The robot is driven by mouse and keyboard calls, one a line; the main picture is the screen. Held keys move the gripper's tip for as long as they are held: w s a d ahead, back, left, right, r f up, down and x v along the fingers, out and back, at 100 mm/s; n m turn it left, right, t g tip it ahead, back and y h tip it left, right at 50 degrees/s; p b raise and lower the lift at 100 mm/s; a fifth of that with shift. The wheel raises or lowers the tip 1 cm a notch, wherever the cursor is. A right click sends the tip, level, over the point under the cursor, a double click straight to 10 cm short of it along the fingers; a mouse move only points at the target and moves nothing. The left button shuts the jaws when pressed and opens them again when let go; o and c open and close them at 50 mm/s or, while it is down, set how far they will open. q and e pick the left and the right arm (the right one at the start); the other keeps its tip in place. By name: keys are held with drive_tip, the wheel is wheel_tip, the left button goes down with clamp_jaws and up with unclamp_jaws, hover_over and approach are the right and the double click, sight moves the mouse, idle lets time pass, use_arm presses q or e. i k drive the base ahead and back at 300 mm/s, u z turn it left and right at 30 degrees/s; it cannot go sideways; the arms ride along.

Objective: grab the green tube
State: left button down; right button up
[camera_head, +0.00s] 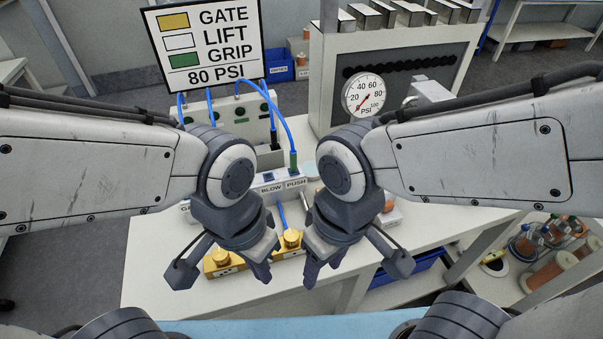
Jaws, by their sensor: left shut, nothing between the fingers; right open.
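A blue tube with a green end (293,160) stands upright at the PUSH position of the white valve block (296,184), behind my grippers. The tube arches up and left to the white panel behind. My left gripper (263,272) is shut and empty, pointing down in front of the block's left part. My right gripper (314,276) is open and empty, pointing down just right of it. Both are nearer to me than the green end and apart from it. My wrists hide parts of the block.
A sign (205,45) reads GATE, LIFT, GRIP, 80 PSI. A pressure gauge (363,95) is on a grey cabinet (330,65) behind right. The table's left part is clear.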

sight(293, 156)
drive_tip(key=u, duration=1.1)
drive_tip(key=k, duration=0.75)
drive_tip(key=z, duration=0.6)
drive_tip(key=i, duration=1)
drive_tip(key=z, duration=0.05)
